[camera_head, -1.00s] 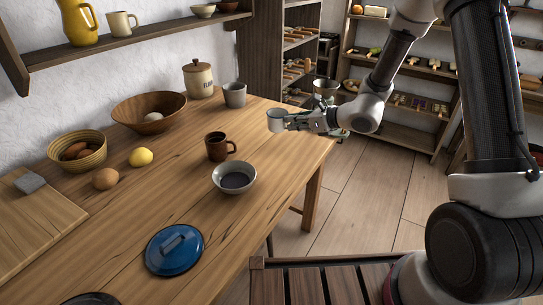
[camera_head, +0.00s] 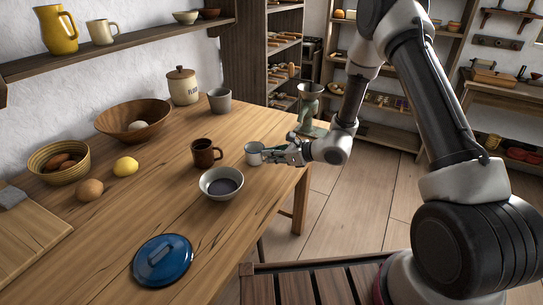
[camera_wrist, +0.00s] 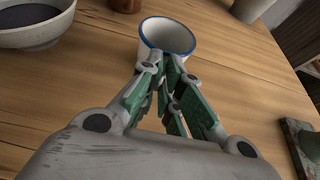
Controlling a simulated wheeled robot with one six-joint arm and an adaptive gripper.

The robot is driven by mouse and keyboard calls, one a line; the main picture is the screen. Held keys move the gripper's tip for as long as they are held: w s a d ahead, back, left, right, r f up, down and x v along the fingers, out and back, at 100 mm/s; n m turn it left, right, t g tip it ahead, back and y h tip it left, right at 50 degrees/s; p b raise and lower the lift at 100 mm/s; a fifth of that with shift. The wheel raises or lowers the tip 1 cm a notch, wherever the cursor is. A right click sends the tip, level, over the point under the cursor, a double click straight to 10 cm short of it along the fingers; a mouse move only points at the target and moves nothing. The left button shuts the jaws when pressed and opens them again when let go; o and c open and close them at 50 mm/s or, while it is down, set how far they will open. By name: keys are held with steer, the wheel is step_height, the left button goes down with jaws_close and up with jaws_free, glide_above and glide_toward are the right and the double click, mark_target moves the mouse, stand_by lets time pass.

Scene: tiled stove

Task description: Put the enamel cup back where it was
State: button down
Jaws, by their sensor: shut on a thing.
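The enamel cup (camera_head: 254,153) is white with a blue rim, which shows clearly in the wrist view (camera_wrist: 168,36). It is upright near the table's right end, just right of the brown mug (camera_head: 205,153). My gripper (camera_head: 271,154) is shut on the cup's near side, coming from the right; in the wrist view its fingers (camera_wrist: 168,62) meet at the cup's near wall. The cup is at or very close to the table top; I cannot tell if it touches. The held part is hidden by the fingers.
A grey bowl with dark contents (camera_head: 221,184) stands in front of the mug. A blue lid (camera_head: 162,261) lies nearer. A grey cup (camera_head: 219,100) and flour jar (camera_head: 183,86) stand behind. The wooden table (camera_head: 110,215) has free room around the cup.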

steer(key=shift+f, duration=0.1)
steer(key=c, duration=2)
jaws_free()
steer(key=o, duration=0.4)
